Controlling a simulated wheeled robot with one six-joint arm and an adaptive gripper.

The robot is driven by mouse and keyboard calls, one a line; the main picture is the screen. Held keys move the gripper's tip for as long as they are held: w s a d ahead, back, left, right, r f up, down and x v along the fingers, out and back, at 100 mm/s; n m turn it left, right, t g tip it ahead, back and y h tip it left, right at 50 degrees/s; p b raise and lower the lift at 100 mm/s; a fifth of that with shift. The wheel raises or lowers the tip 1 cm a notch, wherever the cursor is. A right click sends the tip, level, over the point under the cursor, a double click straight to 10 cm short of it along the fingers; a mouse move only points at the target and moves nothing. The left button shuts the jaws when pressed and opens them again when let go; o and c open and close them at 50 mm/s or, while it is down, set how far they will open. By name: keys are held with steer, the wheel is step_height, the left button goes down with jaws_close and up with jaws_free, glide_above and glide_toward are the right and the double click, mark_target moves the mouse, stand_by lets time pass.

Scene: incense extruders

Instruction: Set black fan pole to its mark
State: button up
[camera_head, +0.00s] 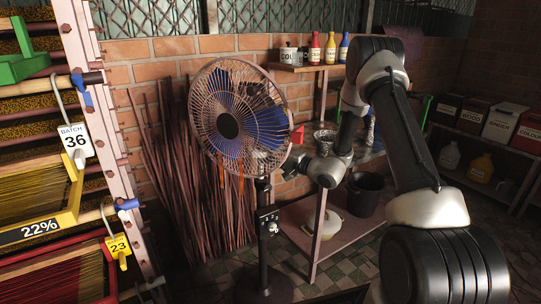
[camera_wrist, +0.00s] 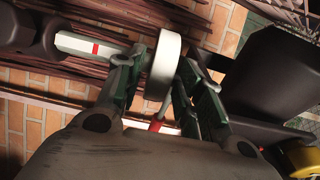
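The standing fan (camera_head: 238,115) has a blue-bladed round cage at the top of a black pole (camera_head: 264,192). The pole stands upright, with a black control box (camera_head: 268,220) partway down and a dark base (camera_head: 264,287) on the floor. In the wrist view, a pale pole section (camera_wrist: 92,46) carries a red mark (camera_wrist: 96,48). A white ring (camera_wrist: 163,66) fills the gap between the fingers of my gripper (camera_wrist: 162,60). I cannot tell whether the fingers press on it.
A rack with yellow and red trays (camera_head: 45,210) stands at left. Brown sticks (camera_head: 195,180) lean on the brick wall behind the fan. A wooden shelf (camera_head: 338,240) stands beside the fan, with a black bucket (camera_head: 365,193). Coloured bottles (camera_head: 330,47) stand on the upper shelf.

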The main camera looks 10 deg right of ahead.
jaws_close()
steer(key=shift+f, duration=2.35)
steer(key=shift+o, duration=1.7)
jaws_free()
steer(key=shift+r, duration=0.1)
steer(key=shift+s+d, duration=0.1)
steer(key=v, duration=1.1)
steer(key=shift+s+d, duration=0.25)
steer(key=shift+s, duration=0.1)
